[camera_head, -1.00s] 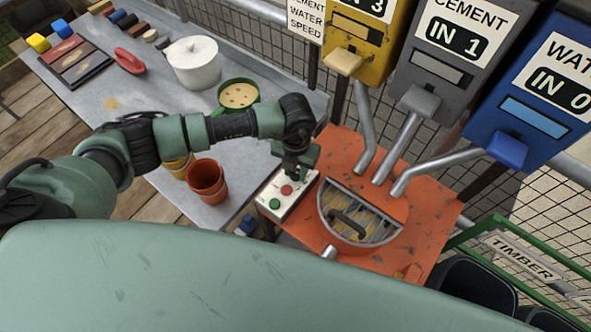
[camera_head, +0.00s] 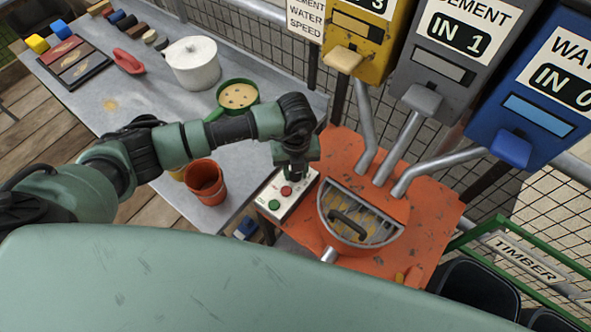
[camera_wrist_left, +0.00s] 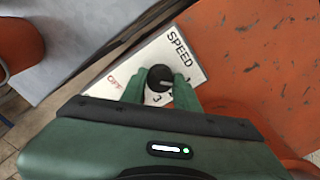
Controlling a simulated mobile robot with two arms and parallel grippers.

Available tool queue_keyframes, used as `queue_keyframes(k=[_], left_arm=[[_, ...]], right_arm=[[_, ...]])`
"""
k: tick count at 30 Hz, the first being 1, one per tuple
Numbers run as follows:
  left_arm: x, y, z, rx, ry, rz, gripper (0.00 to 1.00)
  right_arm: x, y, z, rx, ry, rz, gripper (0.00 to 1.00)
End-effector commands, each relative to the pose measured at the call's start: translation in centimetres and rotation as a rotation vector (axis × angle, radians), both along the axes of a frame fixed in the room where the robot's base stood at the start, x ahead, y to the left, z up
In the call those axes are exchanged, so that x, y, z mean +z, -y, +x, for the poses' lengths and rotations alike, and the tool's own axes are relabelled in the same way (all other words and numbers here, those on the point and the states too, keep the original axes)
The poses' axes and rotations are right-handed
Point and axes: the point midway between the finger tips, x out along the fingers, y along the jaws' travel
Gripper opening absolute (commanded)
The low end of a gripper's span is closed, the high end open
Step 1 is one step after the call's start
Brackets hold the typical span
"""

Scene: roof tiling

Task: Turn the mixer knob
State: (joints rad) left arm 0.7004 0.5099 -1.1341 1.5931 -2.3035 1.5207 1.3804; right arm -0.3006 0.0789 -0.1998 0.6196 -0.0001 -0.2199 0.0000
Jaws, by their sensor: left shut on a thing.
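The mixer knob (camera_wrist_left: 160,78) is black and round with a pale pointer line, on a white panel (camera_wrist_left: 196,62) marked SPEED, OFF and numbers. In the left wrist view my left gripper (camera_wrist_left: 158,88) has its green fingers on either side of the knob, shut on it. In the head view the left gripper (camera_head: 293,178) reaches down onto the control panel (camera_head: 272,196), and the hand hides the knob. A red button (camera_head: 286,191) and a green button (camera_head: 274,205) show on the panel. The orange mixer (camera_head: 345,243) with its grated opening stands beside it. My right gripper is not in view.
Yellow, grey and blue dispensers (camera_head: 440,65) hang above the mixer with metal chutes. A terracotta pot (camera_head: 206,182), a green sieve (camera_head: 238,96) and a white pot (camera_head: 193,62) stand on the grey table (camera_head: 150,110). A green timber rack (camera_head: 522,255) is at the right.

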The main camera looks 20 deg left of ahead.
Motion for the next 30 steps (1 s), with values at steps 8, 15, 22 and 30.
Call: queue_keyframes(k=[8, 15, 22, 30], left_arm=[[0.2, -0.1, 0.3, 0.007, 0.007, 0.0, 0.0], [0.2, -0.1, 0.2, 0.006, 0.005, 0.0, 0.52], [0.1, 0.0, 0.1, 0.004, 0.003, 0.0, 0.52], [3.1, 0.0, 0.3, 0.003, 0.008, -0.001, 0.52]], right_arm=[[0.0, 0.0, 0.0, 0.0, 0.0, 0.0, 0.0], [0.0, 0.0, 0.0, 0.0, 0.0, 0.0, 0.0], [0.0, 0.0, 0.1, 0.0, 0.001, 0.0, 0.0], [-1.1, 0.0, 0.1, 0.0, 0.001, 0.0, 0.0]])
